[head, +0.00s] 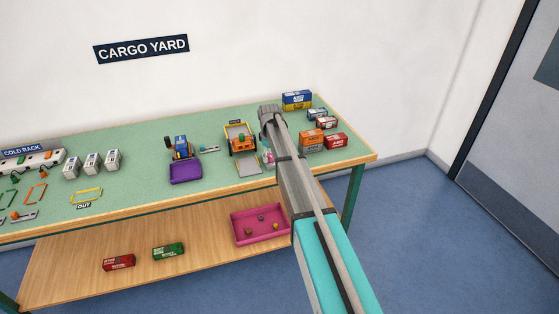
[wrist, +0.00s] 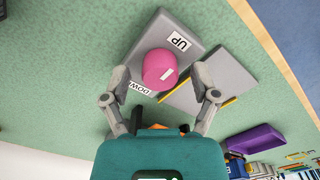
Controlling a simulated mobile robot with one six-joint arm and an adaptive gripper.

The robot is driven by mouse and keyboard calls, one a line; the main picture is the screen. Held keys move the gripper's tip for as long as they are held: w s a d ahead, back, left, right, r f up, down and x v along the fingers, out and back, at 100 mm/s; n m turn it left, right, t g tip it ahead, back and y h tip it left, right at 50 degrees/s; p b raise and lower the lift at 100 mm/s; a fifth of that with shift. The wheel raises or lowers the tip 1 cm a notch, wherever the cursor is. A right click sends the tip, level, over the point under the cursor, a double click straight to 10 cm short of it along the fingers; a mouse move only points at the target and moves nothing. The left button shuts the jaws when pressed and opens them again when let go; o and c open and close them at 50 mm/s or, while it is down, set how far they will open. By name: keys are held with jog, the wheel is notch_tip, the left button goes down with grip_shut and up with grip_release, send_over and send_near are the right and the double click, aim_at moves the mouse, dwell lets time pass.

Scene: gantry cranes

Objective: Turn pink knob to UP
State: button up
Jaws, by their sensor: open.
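The pink knob (wrist: 157,64) sits on a grey box (wrist: 187,30) in the wrist view. A white UP label (wrist: 180,41) is on the box to the knob's upper right, and a DOWN label (wrist: 141,89) to its lower left. A short white slanted line marks the knob's face; I cannot tell exactly which label it points to. My gripper (wrist: 160,86) is open, one finger on each side of the knob, with gaps visible between fingers and knob. In the head view a small pink part of the knob (head: 268,156) shows beside my arm, which hides much of its box.
A grey ramp panel (wrist: 207,84) with yellow edges lies close to the box. In the head view, an orange vehicle (head: 240,140) stands left of my gripper, and orange (head: 311,141) and red (head: 335,141) containers stand right. A purple bin (head: 185,172) is farther left.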

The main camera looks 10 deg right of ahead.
aim_at(270, 155)
jog(key=n, duration=1)
notch_tip(270, 155, up, 14)
jog(key=p, duration=1.4)
jog(key=s+f+m+b, duration=0.2)
jog(key=s+m, duration=0.8)
jog(key=s, duration=0.8)
jog(key=shift+s+a, duration=0.25)
jog(key=shift+a, duration=0.05)
jog(key=s+m, duration=0.9)
jog(key=s, duration=0.7)
jog(key=shift+s+a, duration=0.15)
